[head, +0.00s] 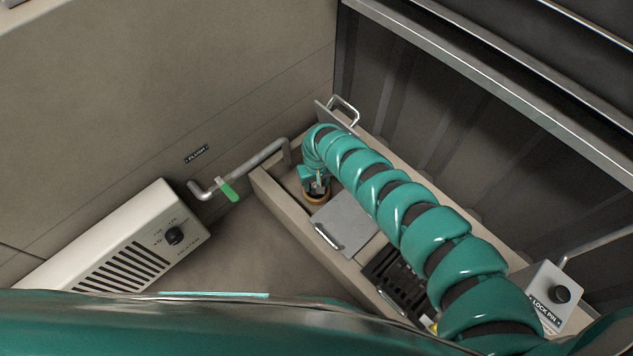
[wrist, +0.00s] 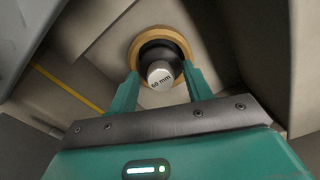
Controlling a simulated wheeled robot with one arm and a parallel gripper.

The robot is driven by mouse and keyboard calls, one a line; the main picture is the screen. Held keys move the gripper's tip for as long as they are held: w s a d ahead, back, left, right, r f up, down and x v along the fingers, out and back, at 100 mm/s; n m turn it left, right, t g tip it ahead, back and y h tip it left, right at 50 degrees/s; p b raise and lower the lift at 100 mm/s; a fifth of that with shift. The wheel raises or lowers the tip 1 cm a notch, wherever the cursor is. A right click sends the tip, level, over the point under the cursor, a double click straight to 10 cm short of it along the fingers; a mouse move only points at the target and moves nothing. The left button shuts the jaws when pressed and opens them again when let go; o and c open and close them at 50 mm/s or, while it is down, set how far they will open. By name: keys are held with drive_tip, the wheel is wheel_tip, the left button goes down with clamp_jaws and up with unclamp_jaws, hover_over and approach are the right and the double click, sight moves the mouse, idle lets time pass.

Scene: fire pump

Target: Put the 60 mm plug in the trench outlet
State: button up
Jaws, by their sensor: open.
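The 60 mm plug (wrist: 160,76) shows in the wrist view with its pale, labelled end toward the camera and a dark body behind it. The trench outlet has a tan ring (wrist: 178,37), and the plug's dark body lines up with its opening. I cannot tell how deep the plug sits. My gripper (wrist: 160,71) is open, with one teal finger on each side of the plug. A gap to the fingers is hard to judge. In the head view my gripper (head: 315,183) is over the ring (head: 316,198) at the trench's far end; the plug is hardly visible there.
The trench (head: 290,212) has pale raised walls close around my gripper. A grey cover plate with a handle (head: 343,222) lies beside the outlet, and a dark grate (head: 393,280) lies nearer. A pipe with a green lever (head: 227,190) and a vented box (head: 120,250) stand left.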

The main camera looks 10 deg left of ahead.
wheel_tip(320, 180, up, 12)
drive_tip(key=p, duration=0.8)
drive_tip(key=shift+r, duration=0.15)
